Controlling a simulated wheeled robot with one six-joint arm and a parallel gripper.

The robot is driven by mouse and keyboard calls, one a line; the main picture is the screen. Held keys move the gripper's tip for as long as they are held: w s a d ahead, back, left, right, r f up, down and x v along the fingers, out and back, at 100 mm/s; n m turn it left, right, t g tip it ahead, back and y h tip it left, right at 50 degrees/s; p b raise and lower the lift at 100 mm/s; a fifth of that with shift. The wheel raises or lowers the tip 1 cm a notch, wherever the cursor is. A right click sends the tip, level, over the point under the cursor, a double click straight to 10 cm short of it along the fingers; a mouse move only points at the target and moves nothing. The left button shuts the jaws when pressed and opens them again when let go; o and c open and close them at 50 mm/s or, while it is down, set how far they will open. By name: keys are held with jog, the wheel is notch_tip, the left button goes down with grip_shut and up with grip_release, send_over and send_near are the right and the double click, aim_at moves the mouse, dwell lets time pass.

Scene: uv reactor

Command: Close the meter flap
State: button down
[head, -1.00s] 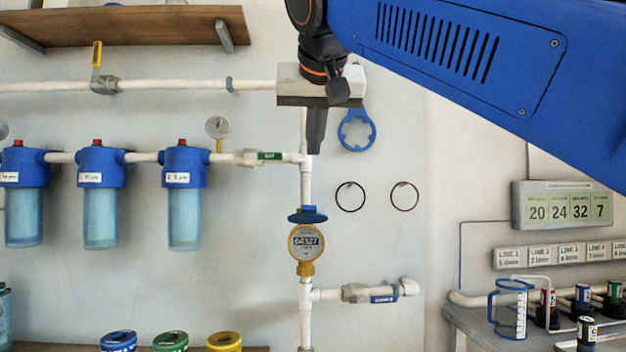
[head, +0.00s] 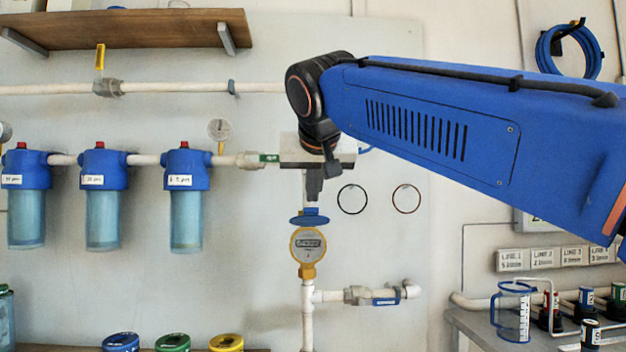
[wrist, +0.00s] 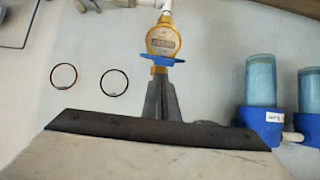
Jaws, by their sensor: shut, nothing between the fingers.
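The yellow water meter (head: 308,246) sits on the vertical white pipe. Its round dial faces out uncovered. The blue flap (head: 309,218) stands open at the top of the meter, seen nearly edge-on. My gripper (head: 313,198) points down just above the flap, shut and empty. In the wrist view, which looks upside down, the meter (wrist: 163,40) and the flap (wrist: 163,60) are just beyond the shut fingertips (wrist: 160,80). I cannot tell whether the fingertips touch the flap.
Blue filter housings (head: 186,170) hang to the left. Two thin rings (head: 352,199) hang on the wall to the right. A side pipe with a blue-handled valve (head: 372,297) branches off below the meter. The wall around the meter is otherwise clear.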

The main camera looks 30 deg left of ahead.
jog(key=shift+s+f, duration=0.1)
jog(key=shift+f, duration=0.25)
jog(key=shift+d, duration=0.1)
